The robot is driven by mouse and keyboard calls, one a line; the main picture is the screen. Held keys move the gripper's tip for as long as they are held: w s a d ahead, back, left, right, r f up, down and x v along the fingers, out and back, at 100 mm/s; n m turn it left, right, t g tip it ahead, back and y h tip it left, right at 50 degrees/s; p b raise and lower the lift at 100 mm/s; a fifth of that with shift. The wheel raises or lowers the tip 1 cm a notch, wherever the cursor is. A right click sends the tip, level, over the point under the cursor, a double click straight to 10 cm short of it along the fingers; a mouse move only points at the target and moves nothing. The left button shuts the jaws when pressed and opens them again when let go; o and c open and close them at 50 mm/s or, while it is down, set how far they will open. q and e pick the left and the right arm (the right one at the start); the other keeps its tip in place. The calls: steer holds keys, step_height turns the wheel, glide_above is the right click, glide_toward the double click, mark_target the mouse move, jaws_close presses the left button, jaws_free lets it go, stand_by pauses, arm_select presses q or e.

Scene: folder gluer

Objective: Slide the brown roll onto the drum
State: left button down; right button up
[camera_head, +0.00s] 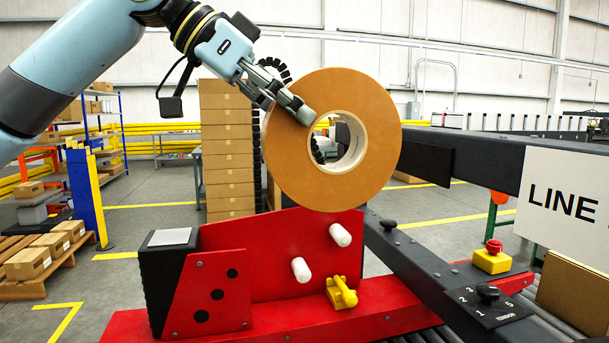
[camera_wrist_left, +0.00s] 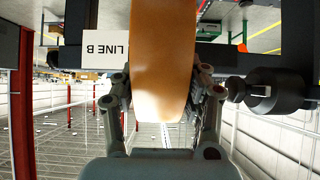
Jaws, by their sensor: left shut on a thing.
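The brown roll (camera_head: 376,107) is held up in the air, its round face and white-lined core hole turned to the head camera. My left gripper (camera_head: 305,112) is shut on its upper left side, with one finger across the front face. In the left wrist view the roll (camera_wrist_left: 163,60) shows edge-on between the two fingers (camera_wrist_left: 163,95). A black stepped cylinder (camera_wrist_left: 268,94), perhaps the drum, lies right of the roll there, apart from it. In the head view the roll hides much of what is behind; dark parts show through its hole. My right gripper is not in view.
Below the roll stands a red panel (camera_head: 275,262) with two white pegs (camera_head: 341,235) and a yellow clamp (camera_head: 341,293). Dark machine beams (camera_head: 480,155) run to the right, near a LINE sign (camera_head: 562,200) and a red stop button (camera_head: 493,247). Stacked cartons (camera_head: 227,150) stand behind.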

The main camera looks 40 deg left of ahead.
mark_target(297, 79)
arm_select(q)
steer(key=r, duration=0.1)
steer(key=s+r, duration=0.1)
steer(key=r, duration=0.1)
steer(key=shift+r+t, duration=0.3)
steer(key=shift+s+r+p, duration=0.15)
steer(key=shift+r+p, duration=0.15)
steer(key=shift+r, duration=0.25)
steer(key=shift+w+a+h, duration=0.3)
steer(key=shift+w+a, duration=0.55)
steer(key=shift+a, duration=0.15)
steer(key=shift+w+a+p, duration=0.55)
steer(key=shift+w+a, duration=0.35)
steer(key=shift+a, duration=0.15)
steer(key=shift+s, duration=0.1)
steer(key=shift+a, duration=0.15)
